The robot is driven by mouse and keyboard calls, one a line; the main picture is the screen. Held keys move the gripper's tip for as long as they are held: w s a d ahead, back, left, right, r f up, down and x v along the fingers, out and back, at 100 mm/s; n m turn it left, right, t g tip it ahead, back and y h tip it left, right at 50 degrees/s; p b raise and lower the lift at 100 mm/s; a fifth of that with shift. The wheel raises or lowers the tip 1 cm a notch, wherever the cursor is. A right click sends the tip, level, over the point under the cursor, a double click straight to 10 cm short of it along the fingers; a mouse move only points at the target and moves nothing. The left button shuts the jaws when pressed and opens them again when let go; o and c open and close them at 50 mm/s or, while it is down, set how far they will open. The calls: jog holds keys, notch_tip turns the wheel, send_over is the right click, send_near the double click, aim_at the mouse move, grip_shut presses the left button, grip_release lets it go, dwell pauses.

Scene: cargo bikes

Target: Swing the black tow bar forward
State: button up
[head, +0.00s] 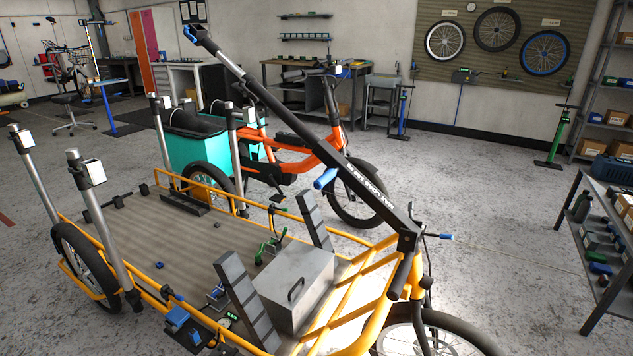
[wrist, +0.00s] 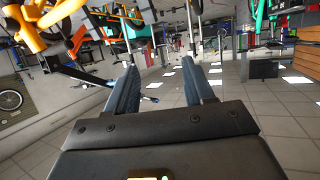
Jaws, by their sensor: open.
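The black tow bar (head: 290,122) is long and straight, with white lettering near its lower part. In the head view it slants from a pivot at the front of the yellow cargo bike (head: 385,280) up and back to the left, over the bed. Its raised far end has a blue tip, and a blue grip (head: 325,179) sticks out from its side. My gripper (wrist: 162,70) is open and empty in the wrist view, and I do not make it out in the head view. A dark slanting bar (wrist: 60,71) lies left of its fingers; I cannot tell whether it is the tow bar.
A grey metal box (head: 300,285) and upright posts (head: 95,215) stand on the bike's bed. An orange bike (head: 310,160) with a teal box (head: 195,145) is parked behind. A shelf table (head: 605,210) stands at the right. The floor between is clear.

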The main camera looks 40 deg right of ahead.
jog(key=w+f+h, duration=0.1)
jog(key=w+f, duration=0.7)
jog(key=w, duration=0.1)
jog(key=m+g+h+b, duration=0.5)
jog(key=m+g+h, duration=0.3)
jog(key=m+h, duration=0.7)
send_near(323, 180)
jog(key=shift+n+h, duration=0.5)
jog(key=shift+n, duration=0.1)
jog(key=w+d+f, duration=0.2)
jog(key=d, duration=0.1)
jog(key=shift+d+r, duration=0.2)
jog(key=shift+d, duration=0.1)
jog(key=p+x, duration=0.1)
jog(key=x, duration=0.6)
jog(key=shift+w, duration=0.2)
